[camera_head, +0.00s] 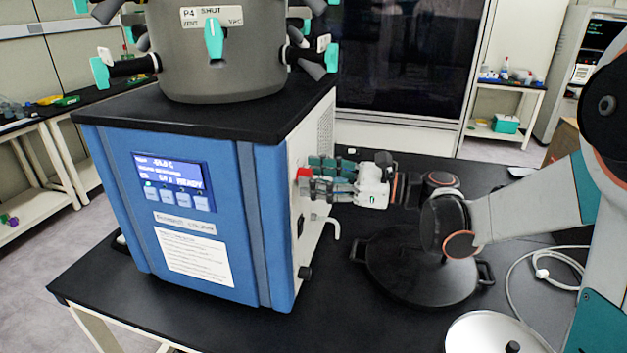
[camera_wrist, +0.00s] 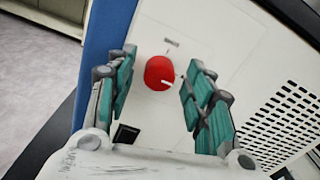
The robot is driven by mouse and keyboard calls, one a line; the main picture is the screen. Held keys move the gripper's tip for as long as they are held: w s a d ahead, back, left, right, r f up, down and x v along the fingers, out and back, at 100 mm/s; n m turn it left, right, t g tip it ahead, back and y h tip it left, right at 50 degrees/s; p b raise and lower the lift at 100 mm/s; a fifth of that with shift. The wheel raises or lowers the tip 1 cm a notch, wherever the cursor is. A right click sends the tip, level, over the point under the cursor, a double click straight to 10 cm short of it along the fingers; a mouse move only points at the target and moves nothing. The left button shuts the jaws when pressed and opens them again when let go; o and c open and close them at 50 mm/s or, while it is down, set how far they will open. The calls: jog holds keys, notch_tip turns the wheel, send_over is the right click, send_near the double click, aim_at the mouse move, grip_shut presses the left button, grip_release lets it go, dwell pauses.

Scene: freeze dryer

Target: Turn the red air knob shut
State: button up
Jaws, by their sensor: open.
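The red air knob (camera_wrist: 159,72) is on the white side panel of the blue freeze dryer (camera_head: 190,215). It has a pale mark on its face, near its right edge in the wrist view. In the head view the red knob (camera_head: 304,173) shows only as a small patch at the fingertips. My gripper (camera_head: 318,178) reaches the panel from the right. In the wrist view my gripper (camera_wrist: 155,85) is open, with its teal finger pads to the left and right of the knob. A gap shows on both sides, so the pads look apart from it.
A hose spout (camera_head: 328,222) sticks out of the side panel below my gripper. A black round lid with handles (camera_head: 415,268) lies on the black bench under my arm. A white cable (camera_head: 540,265) and a pale round lid (camera_head: 480,335) are at right. Teal valves (camera_head: 213,38) surround the chamber above.

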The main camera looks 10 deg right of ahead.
jog(key=shift+w+a, duration=0.15)
jog(key=shift+a, duration=0.2)
jog(key=shift+c, duration=0.3)
jog(key=c, duration=1)
jog(key=shift+n, duration=0.4)
jog(key=shift+f+n+p, duration=0.15)
jog(key=shift+n+p, duration=0.6)
jog(key=shift+n, duration=7.75)
